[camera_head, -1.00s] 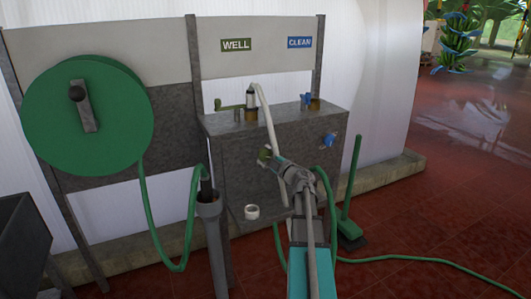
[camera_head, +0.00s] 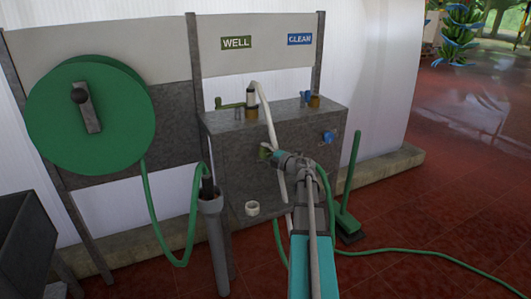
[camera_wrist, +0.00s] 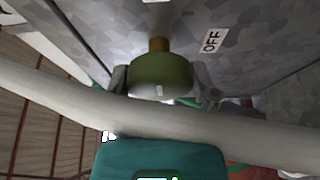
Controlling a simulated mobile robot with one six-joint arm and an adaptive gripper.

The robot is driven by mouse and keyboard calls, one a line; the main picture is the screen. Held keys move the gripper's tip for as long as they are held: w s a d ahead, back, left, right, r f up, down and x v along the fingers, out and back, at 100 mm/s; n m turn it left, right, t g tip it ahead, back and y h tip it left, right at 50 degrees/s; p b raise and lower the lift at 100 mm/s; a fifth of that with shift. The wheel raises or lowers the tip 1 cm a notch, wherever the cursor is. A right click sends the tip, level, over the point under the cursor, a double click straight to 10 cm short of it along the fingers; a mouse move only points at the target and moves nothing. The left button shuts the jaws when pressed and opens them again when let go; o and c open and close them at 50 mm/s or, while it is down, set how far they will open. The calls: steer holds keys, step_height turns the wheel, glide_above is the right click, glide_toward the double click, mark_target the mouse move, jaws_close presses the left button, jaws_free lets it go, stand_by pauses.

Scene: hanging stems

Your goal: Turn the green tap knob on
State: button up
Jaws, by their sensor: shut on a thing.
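The green tap knob (camera_wrist: 160,76) is large in the wrist view, on a brass stem on the front face of the grey metal tank (camera_head: 235,163). An OFF label (camera_wrist: 212,41) is on the panel to its right. My gripper (camera_wrist: 162,84) has one finger on each side of the knob and is shut on it. In the head view the green knob (camera_head: 265,151) shows just past my gripper's tip, partly hidden. A white hose crosses in front of the knob in the wrist view (camera_wrist: 150,108). Any marker on the knob's face is too blurred to read.
A blue knob (camera_head: 329,137) sits to the right on the same tank face. WELL (camera_head: 237,43) and CLEAN (camera_head: 299,39) signs hang above. A green hose reel (camera_head: 90,115) is at left. A white ring (camera_head: 252,208) is below.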

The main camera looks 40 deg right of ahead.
steer(key=o, duration=1)
steer(key=shift+s, duration=0.2)
steer(key=s+d, duration=0.2)
steer(key=s, duration=0.9)
steer(key=shift+s, duration=0.25)
steer(key=shift+a, duration=0.1)
